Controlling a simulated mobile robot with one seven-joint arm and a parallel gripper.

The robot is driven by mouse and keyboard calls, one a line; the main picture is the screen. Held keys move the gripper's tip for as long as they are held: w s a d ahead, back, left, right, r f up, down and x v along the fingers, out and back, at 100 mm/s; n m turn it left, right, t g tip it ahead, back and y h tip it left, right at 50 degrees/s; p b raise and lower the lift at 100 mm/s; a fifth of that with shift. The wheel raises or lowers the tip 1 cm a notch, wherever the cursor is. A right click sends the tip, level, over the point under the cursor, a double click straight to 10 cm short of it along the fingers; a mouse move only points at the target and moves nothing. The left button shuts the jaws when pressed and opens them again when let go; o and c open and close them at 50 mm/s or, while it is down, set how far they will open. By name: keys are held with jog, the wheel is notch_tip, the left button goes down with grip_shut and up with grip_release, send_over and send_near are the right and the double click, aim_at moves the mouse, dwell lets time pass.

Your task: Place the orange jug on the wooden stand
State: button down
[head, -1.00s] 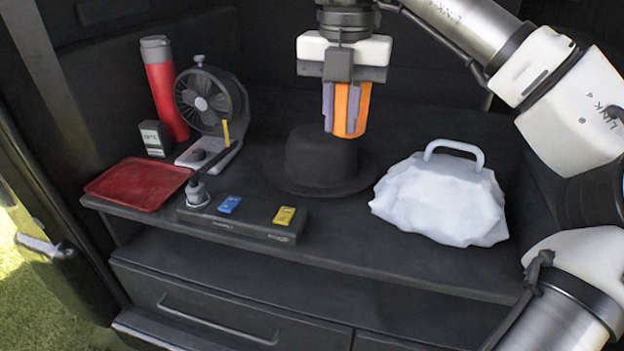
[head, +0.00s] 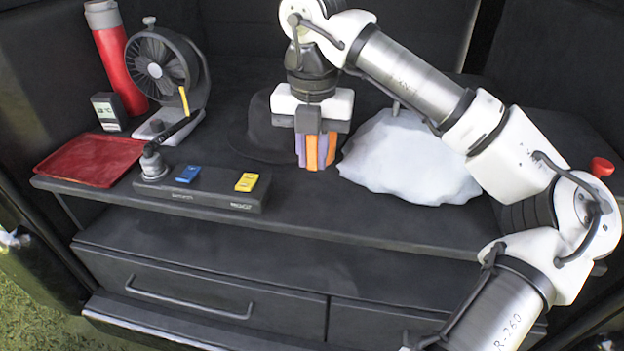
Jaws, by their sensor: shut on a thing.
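My gripper (head: 316,160) points down over the shelf, between the black hat and the white bag. Its purple fingers are shut on an orange thing (head: 311,152), which shows only as upright orange strips between and beside them. Its full shape is hidden, so I cannot tell from this view whether it is the jug. No other orange jug shows, and I see no wooden stand.
A black hat (head: 250,135) and a crumpled white bag (head: 400,165) flank my gripper. A black power strip (head: 215,192), red tray (head: 88,160), fan (head: 160,65), small meter (head: 108,112) and red bottle (head: 118,60) stand left. The shelf front (head: 330,215) is bare.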

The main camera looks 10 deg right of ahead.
jog(key=shift+f+b, duration=0.4)
jog(key=shift+f, duration=2.1)
jog(key=shift+f, duration=0.1)
jog(key=shift+f, duration=0.15)
jog(key=c, duration=1.3)
grip_release()
jog(key=shift+r, duration=0.25)
